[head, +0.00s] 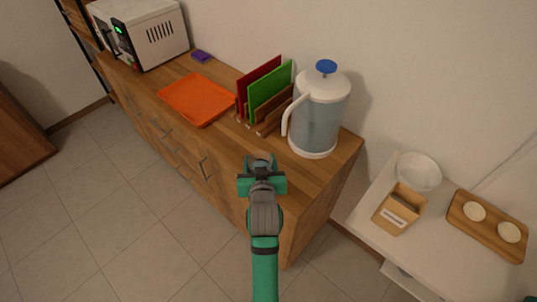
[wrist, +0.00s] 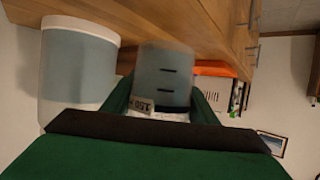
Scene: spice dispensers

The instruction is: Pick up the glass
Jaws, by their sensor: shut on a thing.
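The glass (wrist: 163,78) is a small grey see-through cup with dark marks and a label on its side, seen in the wrist view. My gripper (wrist: 162,108) is shut around it, with one green finger on each side. In the head view my gripper (head: 261,166) is over the front edge of the wooden counter. It hides most of the glass there, and only a small pale bit shows at its tip. I cannot tell whether the glass touches the counter.
A large pitcher (head: 320,118) with a blue knob stands right of my gripper. Cutting boards in a rack (head: 264,98), an orange tray (head: 197,99) and a microwave (head: 140,32) are farther left. A white table (head: 368,212) stands at right.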

